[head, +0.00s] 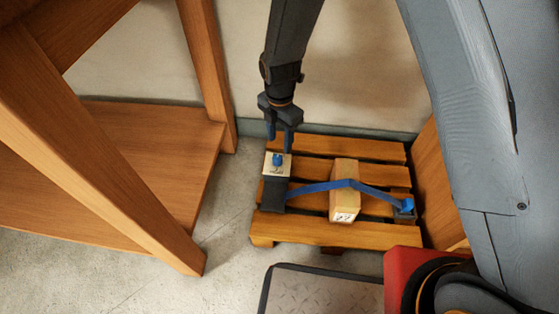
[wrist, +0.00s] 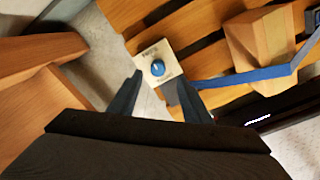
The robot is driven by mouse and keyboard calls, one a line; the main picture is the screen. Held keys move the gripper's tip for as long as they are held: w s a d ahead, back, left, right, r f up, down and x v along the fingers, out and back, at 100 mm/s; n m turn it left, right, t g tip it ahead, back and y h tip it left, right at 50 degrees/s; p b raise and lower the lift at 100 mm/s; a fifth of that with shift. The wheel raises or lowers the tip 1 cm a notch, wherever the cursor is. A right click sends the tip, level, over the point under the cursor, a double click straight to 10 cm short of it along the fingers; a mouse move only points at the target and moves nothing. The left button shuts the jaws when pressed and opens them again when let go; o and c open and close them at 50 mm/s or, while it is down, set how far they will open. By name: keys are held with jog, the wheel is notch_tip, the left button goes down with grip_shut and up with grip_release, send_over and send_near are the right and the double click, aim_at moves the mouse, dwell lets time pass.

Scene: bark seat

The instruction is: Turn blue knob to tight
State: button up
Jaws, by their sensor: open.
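The blue knob (head: 277,160) sits on a pale square plate (head: 268,170) at the left edge of a wooden pallet. In the wrist view the blue knob (wrist: 157,68) is in the upper middle, on the pale plate (wrist: 170,52) with small dark labels above and below it, too small to read surely. A light pointer mark shows on the knob. My gripper (head: 281,143) is open and empty, just behind and above the knob in the head view. In the wrist view my gripper's fingers (wrist: 160,95) are spread, with the knob beyond their tips, apart from them.
A blue strap (head: 310,188) runs from a dark block (head: 273,195) over a cardboard box (head: 344,175) to a blue-topped fitting (head: 407,205) on the pallet (head: 320,232). A wooden frame (head: 200,140) stands left. A wall is behind; a wooden panel (head: 435,185) stands right.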

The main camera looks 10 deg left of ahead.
aim_at(279, 157)
jog(key=shift+a+f, duration=0.25)
jog(key=shift+f, duration=0.45)
notch_tip(279, 157, down, 7)
jog(key=b, duration=0.3)
jog(key=shift+f+b, duration=0.2)
jog(key=shift+b, duration=0.2)
jog(key=shift+r, duration=0.1)
jog(key=c, duration=1)
jog(key=shift+c, duration=0.2)
